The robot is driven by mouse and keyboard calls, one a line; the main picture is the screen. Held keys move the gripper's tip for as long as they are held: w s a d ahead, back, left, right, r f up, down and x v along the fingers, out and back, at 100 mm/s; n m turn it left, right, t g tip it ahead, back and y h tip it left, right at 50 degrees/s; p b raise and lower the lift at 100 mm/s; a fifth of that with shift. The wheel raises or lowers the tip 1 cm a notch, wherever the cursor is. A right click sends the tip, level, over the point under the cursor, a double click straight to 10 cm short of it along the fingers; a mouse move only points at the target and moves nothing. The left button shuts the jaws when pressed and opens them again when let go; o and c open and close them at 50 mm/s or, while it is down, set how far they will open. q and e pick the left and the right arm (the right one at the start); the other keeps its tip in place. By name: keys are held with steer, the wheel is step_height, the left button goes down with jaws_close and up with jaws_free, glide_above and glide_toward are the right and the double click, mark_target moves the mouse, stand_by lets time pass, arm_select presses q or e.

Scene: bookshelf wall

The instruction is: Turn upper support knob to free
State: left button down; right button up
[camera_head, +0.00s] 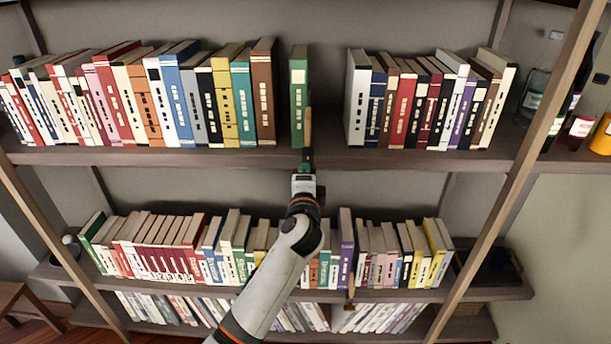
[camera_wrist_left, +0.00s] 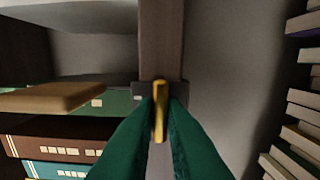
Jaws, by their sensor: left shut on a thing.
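The upper support knob is a gold, elongated handle (camera_wrist_left: 160,108) on a dark block at the upper shelf's front edge. It shows in the left wrist view, in line with the fingers. My left gripper (camera_wrist_left: 160,122) has its green fingers shut on it, one on each side. In the head view my left gripper (camera_head: 307,160) reaches up to the shelf edge below the green book and hides the knob. A light wooden support (camera_wrist_left: 50,97) juts out beside the green book (camera_head: 299,95), which stands upright and apart from the rows. My right gripper is not in view.
The upper shelf (camera_head: 240,158) holds a left row and a right row of books, with a gap right of the green book. A lower shelf is full of books, with a small gold knob (camera_head: 350,291) at its edge. Bottles (camera_head: 535,95) stand at the far right.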

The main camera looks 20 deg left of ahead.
arm_select(q)
steer(key=c, duration=1.5)
jaws_free()
steer(key=b+v, duration=0.1)
steer(key=v, duration=1.1)
